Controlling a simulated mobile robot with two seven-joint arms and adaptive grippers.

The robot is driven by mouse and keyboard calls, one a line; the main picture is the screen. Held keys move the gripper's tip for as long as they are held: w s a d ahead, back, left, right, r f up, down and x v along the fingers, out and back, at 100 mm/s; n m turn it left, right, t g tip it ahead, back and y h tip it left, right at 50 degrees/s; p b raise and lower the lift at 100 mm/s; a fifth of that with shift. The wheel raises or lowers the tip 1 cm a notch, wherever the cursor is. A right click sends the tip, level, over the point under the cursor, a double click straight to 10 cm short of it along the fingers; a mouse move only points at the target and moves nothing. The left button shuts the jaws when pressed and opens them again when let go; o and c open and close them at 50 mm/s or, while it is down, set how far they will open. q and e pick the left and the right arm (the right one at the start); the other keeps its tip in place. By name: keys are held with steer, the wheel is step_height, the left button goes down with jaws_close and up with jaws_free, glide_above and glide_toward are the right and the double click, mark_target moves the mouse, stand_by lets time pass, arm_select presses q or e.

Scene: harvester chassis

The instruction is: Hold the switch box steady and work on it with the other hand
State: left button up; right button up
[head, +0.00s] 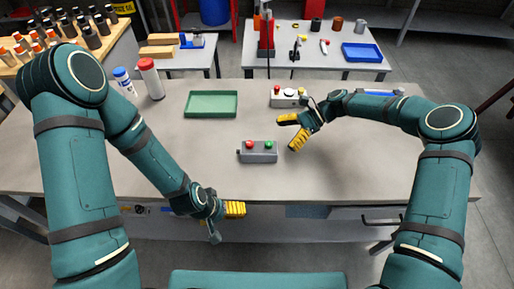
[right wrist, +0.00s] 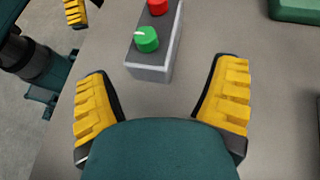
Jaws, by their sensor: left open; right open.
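The grey switch box (head: 258,156) lies on the workbench near its front middle, with a red button and a green knob on top. In the right wrist view the box (right wrist: 152,62) is ahead of the fingers, its green knob nearer. My right gripper (head: 293,132) is open and empty, to the right of the box and apart from it; its yellow fingers (right wrist: 161,105) are spread wide. My left gripper (head: 226,223) is at the front edge of the bench, to the lower left of the box, open and not touching it.
A second, pale box (head: 288,102) with coloured buttons stands behind my right gripper. A green tray (head: 211,104) lies behind the switch box. Two bottles, one with a red cap (head: 151,79), stand at the back left. The bench top left of the box is clear.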

mark_target(261, 151)
steer(key=b+x, duration=0.1)
steer(key=x, duration=0.8)
steer(key=shift+s+a+f+b, duration=0.1)
steer(key=shift+s+a+b, duration=0.2)
steer(key=c, duration=1)
steer(key=o, duration=0.5)
steer(key=c, duration=0.6)
steer(key=shift+f, duration=0.15)
